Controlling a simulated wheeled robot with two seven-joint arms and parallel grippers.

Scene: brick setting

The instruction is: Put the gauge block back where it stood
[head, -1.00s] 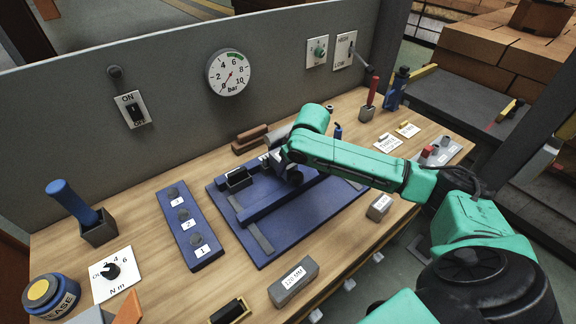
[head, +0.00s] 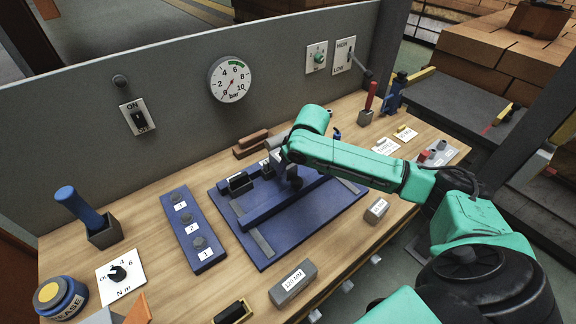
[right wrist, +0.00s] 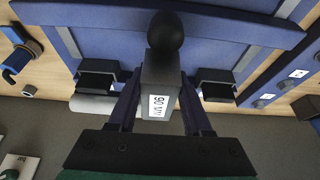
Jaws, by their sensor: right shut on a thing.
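A dark grey gauge block (right wrist: 160,72) with a white label, which seems to read 90 mm, is between the fingers of my right gripper (right wrist: 160,112) in the right wrist view. The fingers are shut on it. In the head view my right gripper (head: 276,163) is over the far side of the blue fixture plate (head: 300,230), and my arm partly hides the block there. Two other grey labelled blocks stand on the bench: a long one (head: 293,284) at the front and a short one (head: 376,210) right of the plate. My left gripper is not in view.
On the plate are a long blue bar (head: 285,205) and a black open holder (head: 238,183). A blue numbered strip (head: 193,232) lies to the left. Brown bars (head: 252,145) lie behind, near the grey panel (head: 180,85). Bare wood shows at the front right.

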